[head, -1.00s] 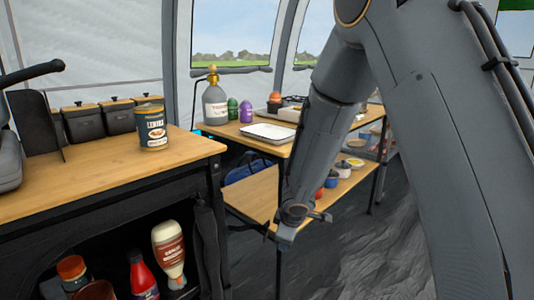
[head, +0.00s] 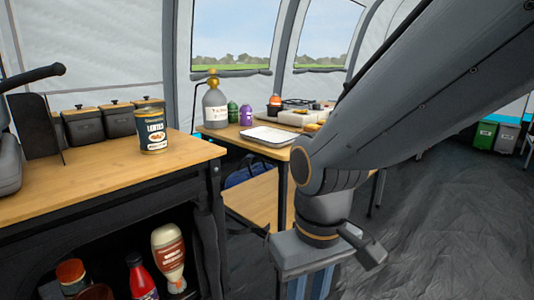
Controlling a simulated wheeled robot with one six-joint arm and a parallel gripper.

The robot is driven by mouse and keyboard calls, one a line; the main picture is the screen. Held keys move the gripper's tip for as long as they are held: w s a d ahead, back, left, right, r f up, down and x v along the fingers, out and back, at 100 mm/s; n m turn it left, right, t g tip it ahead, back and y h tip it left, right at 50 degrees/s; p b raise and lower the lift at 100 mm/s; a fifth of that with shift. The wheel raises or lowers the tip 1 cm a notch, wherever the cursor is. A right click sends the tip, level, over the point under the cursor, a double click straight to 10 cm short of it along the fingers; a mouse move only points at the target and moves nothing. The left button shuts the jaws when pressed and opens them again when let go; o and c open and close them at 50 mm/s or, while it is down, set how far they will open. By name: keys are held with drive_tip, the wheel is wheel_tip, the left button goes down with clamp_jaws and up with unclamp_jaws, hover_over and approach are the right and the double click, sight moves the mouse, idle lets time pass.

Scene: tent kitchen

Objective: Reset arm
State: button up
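My arm comes in from the upper right and bends down at a round joint. Its end, with my gripper (head: 318,255), is low in the middle of the head view, in front of the low shelf of the back table.
At left, a wooden counter (head: 95,188) bears a labelled can (head: 152,128) and dark lidded canisters (head: 118,119). Sauce bottles (head: 168,256) stand on the shelf below. The back table holds a white tray (head: 268,136) and a grey bottle (head: 215,105). Open floor lies right.

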drive_tip(key=d+r+m+p, duration=0.2)
drive_tip(key=d+r+p, duration=0.4)
drive_tip(key=p, duration=0.5)
drive_tip(key=s+d+r+m+p, duration=0.1)
drive_tip(key=d+r+m+p, duration=0.1)
drive_tip(key=d+r+p, duration=0.4)
wheel_tip(320, 180, up, 4)
drive_tip(key=p, duration=0.6)
drive_tip(key=shift+s+d+r+m, duration=0.2)
drive_tip(key=shift+s+d+m, duration=0.1)
drive_tip(key=shift+d, duration=0.1)
